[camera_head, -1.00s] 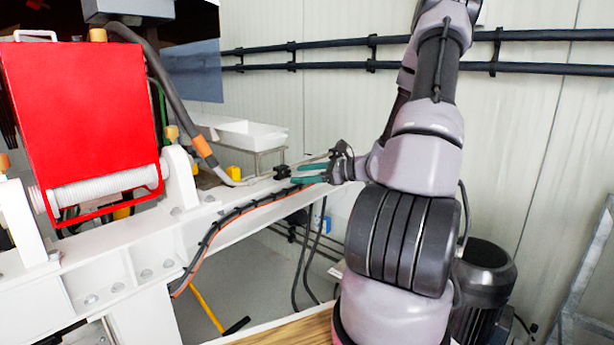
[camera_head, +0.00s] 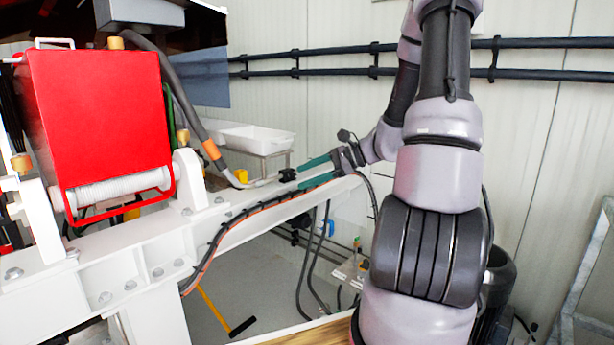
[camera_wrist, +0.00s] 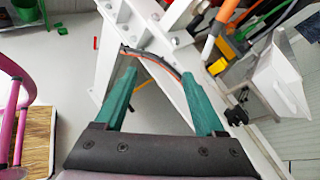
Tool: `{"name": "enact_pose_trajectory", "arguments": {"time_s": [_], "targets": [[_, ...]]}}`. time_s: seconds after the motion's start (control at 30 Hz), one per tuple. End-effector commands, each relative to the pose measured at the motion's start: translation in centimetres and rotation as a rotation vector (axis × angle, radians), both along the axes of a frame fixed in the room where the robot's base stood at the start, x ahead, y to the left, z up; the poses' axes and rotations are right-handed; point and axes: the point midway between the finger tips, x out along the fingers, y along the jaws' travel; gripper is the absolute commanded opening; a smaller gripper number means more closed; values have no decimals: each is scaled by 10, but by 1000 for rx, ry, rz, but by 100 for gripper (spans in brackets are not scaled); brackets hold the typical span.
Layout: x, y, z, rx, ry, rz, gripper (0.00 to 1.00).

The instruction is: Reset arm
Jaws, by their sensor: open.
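My gripper (camera_head: 318,172) is in the middle of the head view, at the right end of the white beam (camera_head: 255,222). Its two green fingers (camera_wrist: 160,92) show in the wrist view, spread apart with nothing between them. The white beam also shows beyond the fingers in the wrist view (camera_wrist: 146,30). A small black clamp (camera_head: 287,174) sits at the beam's end, just left of my fingertips. I cannot tell whether a finger touches the beam.
A red box (camera_head: 95,120) stands on the frame at left. A white tray (camera_head: 255,138) is behind the beam. Cables (camera_head: 215,245) run along the beam. Black pipes (camera_head: 400,62) cross the wall. A yellow-handled tool (camera_head: 215,310) lies on the open floor below.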

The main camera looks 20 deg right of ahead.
Motion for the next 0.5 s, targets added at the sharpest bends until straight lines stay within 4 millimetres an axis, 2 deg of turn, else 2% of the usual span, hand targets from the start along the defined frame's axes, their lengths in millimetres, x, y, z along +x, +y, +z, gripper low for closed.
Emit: {"name": "enact_pose_trajectory", "arguments": {"time_s": [0.27, 0.37, 0.5], "targets": [[-4, 5, 4, -31, -8, 27, 72], [-16, 18, 15, -119, -31, 104, 72], [-47, 42, 38, -325, -91, 268, 72]]}}
